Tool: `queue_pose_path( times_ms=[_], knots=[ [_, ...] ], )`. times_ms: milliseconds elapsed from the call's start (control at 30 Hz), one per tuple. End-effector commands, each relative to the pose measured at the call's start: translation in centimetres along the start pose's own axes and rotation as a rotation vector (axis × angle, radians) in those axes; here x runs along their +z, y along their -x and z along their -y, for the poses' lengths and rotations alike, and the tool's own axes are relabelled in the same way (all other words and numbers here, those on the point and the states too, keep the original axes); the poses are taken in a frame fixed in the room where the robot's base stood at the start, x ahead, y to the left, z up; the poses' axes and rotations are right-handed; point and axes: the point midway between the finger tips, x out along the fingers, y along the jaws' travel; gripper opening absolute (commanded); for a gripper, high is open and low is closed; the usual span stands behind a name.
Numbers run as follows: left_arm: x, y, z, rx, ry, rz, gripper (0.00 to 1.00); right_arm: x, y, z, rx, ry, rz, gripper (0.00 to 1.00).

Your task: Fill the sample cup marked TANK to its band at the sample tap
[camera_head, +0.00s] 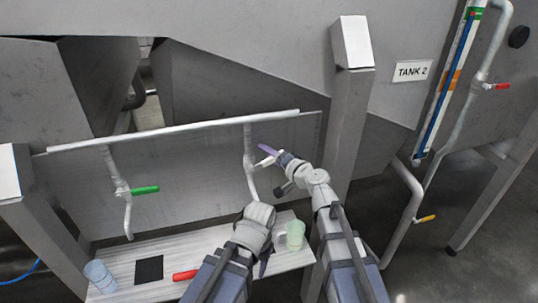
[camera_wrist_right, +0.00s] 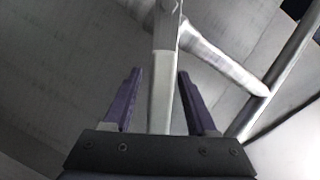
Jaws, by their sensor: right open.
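The right tap with a white lever (camera_head: 266,162) hangs from the rail, its spout (camera_head: 252,185) pointing down over the shelf. My right gripper (camera_head: 270,151) is at that lever. In the right wrist view, its purple fingers (camera_wrist_right: 153,100) are open, with the pale lever (camera_wrist_right: 161,90) between them and a gap on each side. A pale green cup (camera_head: 295,235) stands upright on the shelf's right end. My left gripper (camera_head: 265,262) is low by the shelf, left of this cup; its own arm hides most of it. A blue-grey cup (camera_head: 98,275) stands at the shelf's left end. No TANK marking is readable on either cup.
The left tap has a green lever (camera_head: 145,190). A black square (camera_head: 149,270) and a red object (camera_head: 185,275) lie on the shelf (camera_head: 205,242). A grey post (camera_head: 350,120) stands right of my right gripper. A TANK 2 sign (camera_head: 411,71) is on the wall.

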Motion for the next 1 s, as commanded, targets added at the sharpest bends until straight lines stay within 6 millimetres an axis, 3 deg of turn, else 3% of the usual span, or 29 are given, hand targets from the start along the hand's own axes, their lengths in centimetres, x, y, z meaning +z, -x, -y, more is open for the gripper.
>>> queue_pose_path(
  times_ms=[267,733,1000],
  knots=[
    [0.0,0.1,0.0,0.000,0.000,0.000,0.50,0.0,0.5,0.0,0.000,0.000,-0.001,0.57],
    [0.1,1.3,0.1,0.000,-0.001,0.000,0.50,0.1,7.2,0.1,0.001,-0.001,-0.002,0.57],
    [0.1,1.3,0.1,0.000,-0.001,0.000,0.50,0.0,7.8,0.0,0.000,0.000,0.000,0.57]
  ],
)
